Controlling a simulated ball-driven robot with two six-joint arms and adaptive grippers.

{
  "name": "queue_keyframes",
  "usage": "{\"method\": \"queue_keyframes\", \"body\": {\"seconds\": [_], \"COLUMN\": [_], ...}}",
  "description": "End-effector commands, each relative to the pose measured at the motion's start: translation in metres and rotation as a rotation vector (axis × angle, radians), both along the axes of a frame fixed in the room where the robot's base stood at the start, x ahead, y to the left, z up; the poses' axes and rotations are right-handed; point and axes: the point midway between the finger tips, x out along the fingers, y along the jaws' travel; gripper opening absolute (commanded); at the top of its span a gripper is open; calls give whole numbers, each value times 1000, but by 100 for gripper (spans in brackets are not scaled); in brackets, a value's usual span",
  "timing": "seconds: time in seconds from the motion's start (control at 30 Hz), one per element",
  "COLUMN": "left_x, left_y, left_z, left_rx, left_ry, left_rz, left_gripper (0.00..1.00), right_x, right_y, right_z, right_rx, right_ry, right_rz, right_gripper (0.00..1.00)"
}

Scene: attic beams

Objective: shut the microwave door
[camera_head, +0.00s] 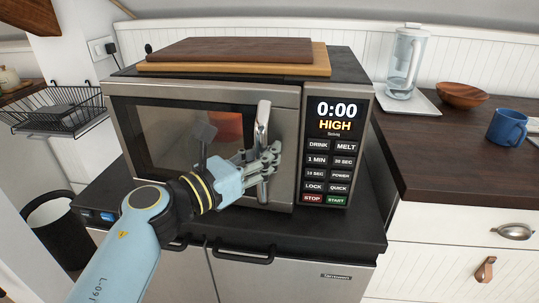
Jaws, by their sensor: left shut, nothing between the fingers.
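The microwave (354,75) stands on a black-topped unit, with its control panel at the right showing 0:00 and HIGH. Its door (140,130) has a dark window and a silver vertical handle (263,120) near its right edge. The door looks flush or nearly flush with the front; I cannot tell whether a small gap is left. My left gripper (272,158) is shut and empty, at the handle's lower part and partly covering it. I cannot tell whether it touches the handle. My right gripper is not in view.
Two wooden boards (225,51) lie on top of the microwave. A wooden counter at the right holds a glass pitcher (403,65) on a white tray, a brown bowl (462,95) and a blue mug (507,127). A black wire rack (55,110) is at the left.

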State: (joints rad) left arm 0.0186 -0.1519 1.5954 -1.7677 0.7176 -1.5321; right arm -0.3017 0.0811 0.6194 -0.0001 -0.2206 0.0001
Motion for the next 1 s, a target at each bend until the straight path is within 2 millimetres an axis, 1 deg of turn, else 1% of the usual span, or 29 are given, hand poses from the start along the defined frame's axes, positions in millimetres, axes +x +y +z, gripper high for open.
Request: {"method": "queue_keyframes", "body": {"seconds": [0.03,0.07,0.3,0.37,0.6,0.73,0.87,1.0], "left_x": [4,4,3,3,2,-5,-23,-48], "left_y": [4,4,3,3,2,8,24,45], "left_z": [6,6,5,4,3,2,1,1], "left_rx": [5,5,4,3,2,3,5,7], "left_ry": [-14,-14,-11,-10,-7,-6,-5,-5], "left_rz": [12,12,10,9,7,7,8,8], "left_gripper": [0,2,33,40,40,40,40,40], "right_x": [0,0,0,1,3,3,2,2], "right_y": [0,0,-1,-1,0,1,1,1], "right_z": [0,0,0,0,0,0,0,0], "right_rx": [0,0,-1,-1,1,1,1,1], "right_ry": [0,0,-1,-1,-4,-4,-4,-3], "right_rz": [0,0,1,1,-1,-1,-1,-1], "right_gripper": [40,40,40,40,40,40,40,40]}}
